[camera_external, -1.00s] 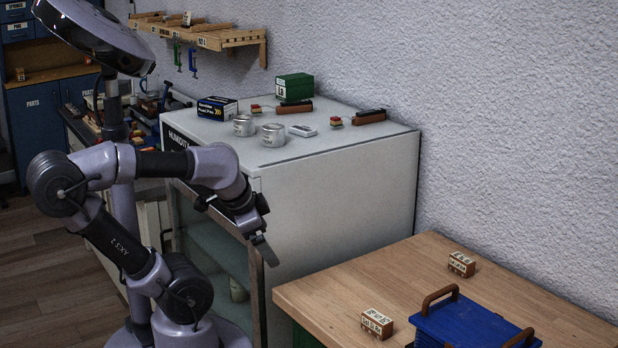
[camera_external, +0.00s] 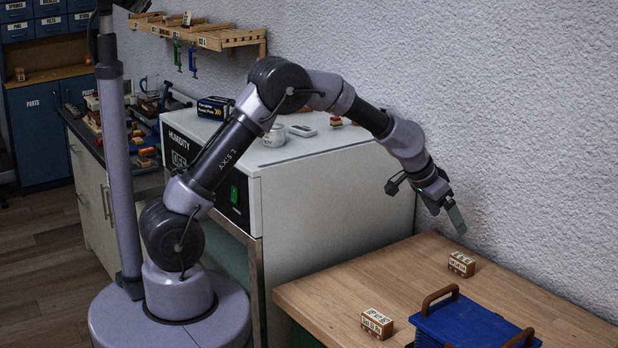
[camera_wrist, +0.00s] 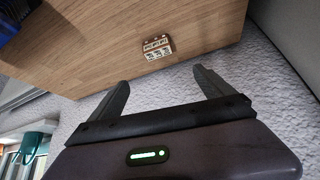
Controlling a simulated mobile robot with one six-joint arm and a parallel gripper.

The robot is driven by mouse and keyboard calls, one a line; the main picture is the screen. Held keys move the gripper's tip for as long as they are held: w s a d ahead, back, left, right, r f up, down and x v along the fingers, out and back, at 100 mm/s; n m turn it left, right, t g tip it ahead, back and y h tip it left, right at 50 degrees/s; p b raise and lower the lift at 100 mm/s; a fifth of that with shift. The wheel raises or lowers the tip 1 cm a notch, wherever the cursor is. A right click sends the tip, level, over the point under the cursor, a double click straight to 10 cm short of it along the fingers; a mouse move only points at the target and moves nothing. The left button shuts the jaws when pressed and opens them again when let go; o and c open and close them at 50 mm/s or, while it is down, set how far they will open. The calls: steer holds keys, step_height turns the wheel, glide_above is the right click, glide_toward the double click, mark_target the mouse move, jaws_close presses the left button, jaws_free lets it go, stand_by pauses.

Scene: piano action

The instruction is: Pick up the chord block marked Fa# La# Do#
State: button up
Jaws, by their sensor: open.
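Two small wooden chord blocks with pale, lettered faces rest on the wooden table (camera_external: 400,275) in the external view. One block (camera_external: 461,264) is at the back near the wall, and the other block (camera_external: 377,323) is nearer the front, left of a blue case. The lettering is too small for me to tell which is Fa# La# Do#. My gripper (camera_external: 457,222) is above the table's back edge, up and left of the back block, apart from it. In the wrist view one block (camera_wrist: 157,47) lies on the table ahead of my open, empty fingers (camera_wrist: 162,85).
The blue case (camera_external: 470,322) with brown handles fills the table's front right. A white cabinet (camera_external: 340,200) stands left of the table, with cans and small items on top. The textured wall (camera_external: 540,150) runs behind the table. The table between the blocks is clear.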

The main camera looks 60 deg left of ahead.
steer(key=b, duration=0.2)
glide_toward(463, 257)
steer(key=x, duration=0.5)
steer(key=shift+w+r, duration=0.2)
steer(key=shift+w, duration=0.05)
steer(key=b+x, duration=0.1)
steer(key=x, duration=0.2)
steer(key=s+b+x, duration=0.1)
steer(key=shift+w+f+b, duration=0.2)
steer(key=shift+f+b, duration=0.1)
steer(key=shift+f, duration=0.25)
steer(key=shift+w+d+f, duration=0.1)
steer(key=shift+w+f, duration=0.15)
steer(key=shift+r, duration=0.15)
steer(key=c, duration=1.4)
